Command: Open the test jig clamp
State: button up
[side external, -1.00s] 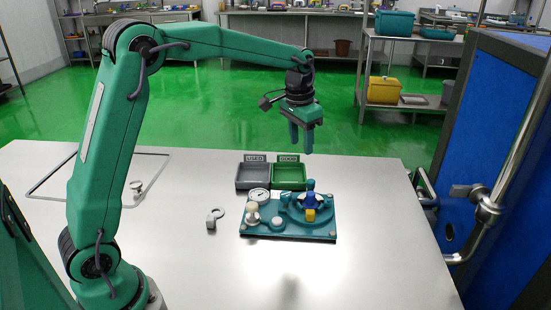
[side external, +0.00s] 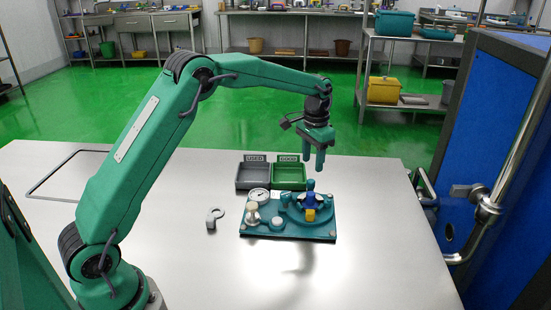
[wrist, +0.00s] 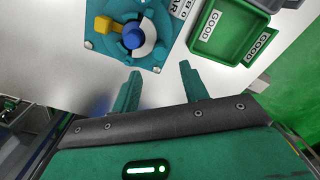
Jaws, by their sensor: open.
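The test jig is a teal plate (side external: 275,232) on the steel table, with a dial gauge (side external: 259,196) and a pale knob at its left. The clamp at its right has a blue part (side external: 311,201) and a yellow block (side external: 310,215). In the wrist view the blue knob (wrist: 133,38) and yellow piece (wrist: 106,25) lie at the upper left, past the fingertips. I cannot tell the clamp's position. My gripper (side external: 313,167) is open and empty, pointing down above and behind the clamp. Both fingers also show in the wrist view (wrist: 160,73), apart from the jig.
A grey bin (side external: 252,184) and a green bin (side external: 289,184) labelled GOOD stand behind the jig. A grey hook-shaped part (side external: 212,222) lies left of the jig. The table's front and right are clear. A blue panel (side external: 490,150) with a metal handle stands beyond the right edge.

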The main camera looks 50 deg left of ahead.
aim_at(311, 181)
jog(key=shift+f, duration=3.4)
grip_shut()
